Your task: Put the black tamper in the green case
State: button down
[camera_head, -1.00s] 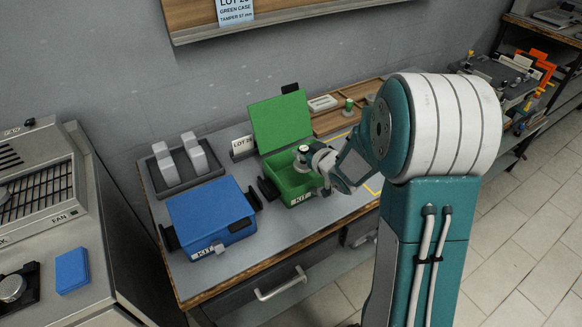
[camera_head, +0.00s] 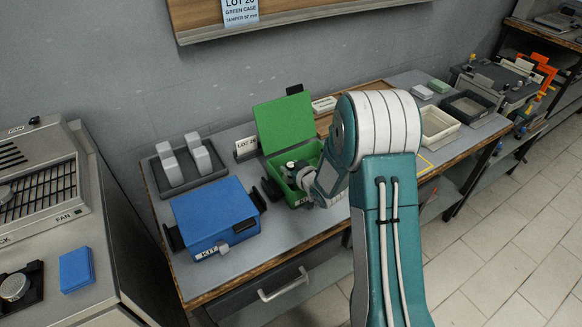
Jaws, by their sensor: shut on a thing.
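The green case (camera_head: 284,122) stands open on the workbench, its lid raised against the back and its KIT label at the front. My gripper (camera_head: 292,172) is over and partly inside the case's open tray. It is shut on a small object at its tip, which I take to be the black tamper. The gripper and the case wall hide most of that object, so its colour and whether it touches the case floor cannot be told.
A closed blue KIT case (camera_head: 213,213) sits to the left. A cream bin (camera_head: 438,125) and a dark bin (camera_head: 468,106) are at right.

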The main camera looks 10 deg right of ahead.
jog(key=shift+d+f, duration=0.3)
jog(key=shift+d, duration=0.05)
jog(key=shift+f, duration=0.2)
jog(key=shift+f, duration=0.1)
jog(key=shift+c, duration=1.4)
grip_release()
jog(key=shift+a, duration=0.15)
